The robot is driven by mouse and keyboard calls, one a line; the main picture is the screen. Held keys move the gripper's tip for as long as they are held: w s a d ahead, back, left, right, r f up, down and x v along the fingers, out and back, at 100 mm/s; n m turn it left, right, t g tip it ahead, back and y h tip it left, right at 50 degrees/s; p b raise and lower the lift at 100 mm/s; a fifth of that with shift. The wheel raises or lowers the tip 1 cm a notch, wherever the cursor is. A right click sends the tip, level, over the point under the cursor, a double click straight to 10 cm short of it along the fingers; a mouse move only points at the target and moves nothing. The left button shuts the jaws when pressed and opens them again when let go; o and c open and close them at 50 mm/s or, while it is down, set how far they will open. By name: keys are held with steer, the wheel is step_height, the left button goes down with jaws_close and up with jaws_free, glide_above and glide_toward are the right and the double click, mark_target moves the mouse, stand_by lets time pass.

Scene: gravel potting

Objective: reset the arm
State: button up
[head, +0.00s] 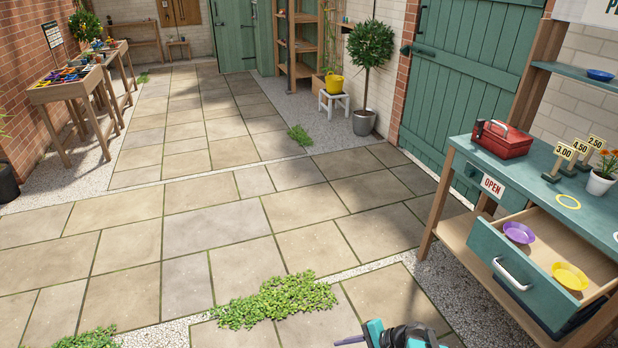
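Part of my arm's end, with what seems to be my gripper (388,337), shows at the bottom edge, teal and black, low over the paving. A thin purple-grey piece sticks out to its left; I cannot tell what it is. Most of the arm is cut off by the frame, and the fingers cannot be made out clearly. I cannot tell whether the gripper is open or holds anything.
At right a teal-topped bench (530,175) has an open drawer (540,285) with a purple saucer (519,232) and a yellow saucer (570,276). A red toolbox (503,140) stands on top. A wooden table (62,92) is at far left. The middle paving is clear.

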steer(key=s+a+f+n+g+h, duration=0.2)
steer(key=s+f+n+g, duration=0.15)
steer(key=s, duration=0.35)
steer(key=s+a+f+n+g+h, duration=0.2)
steer(key=s+f+n+g, duration=0.1)
steer(key=s+f, duration=0.3)
steer(key=s+d+f+n+g+h, duration=0.1)
steer(key=s+d+n+h, duration=0.4)
steer(key=d, duration=0.4)
steer(key=shift+s+d+f+g, duration=0.2)
steer(key=shift+s+d+g, duration=0.2)
steer(key=shift+s, duration=0.25)
steer(key=shift+d, duration=0.1)
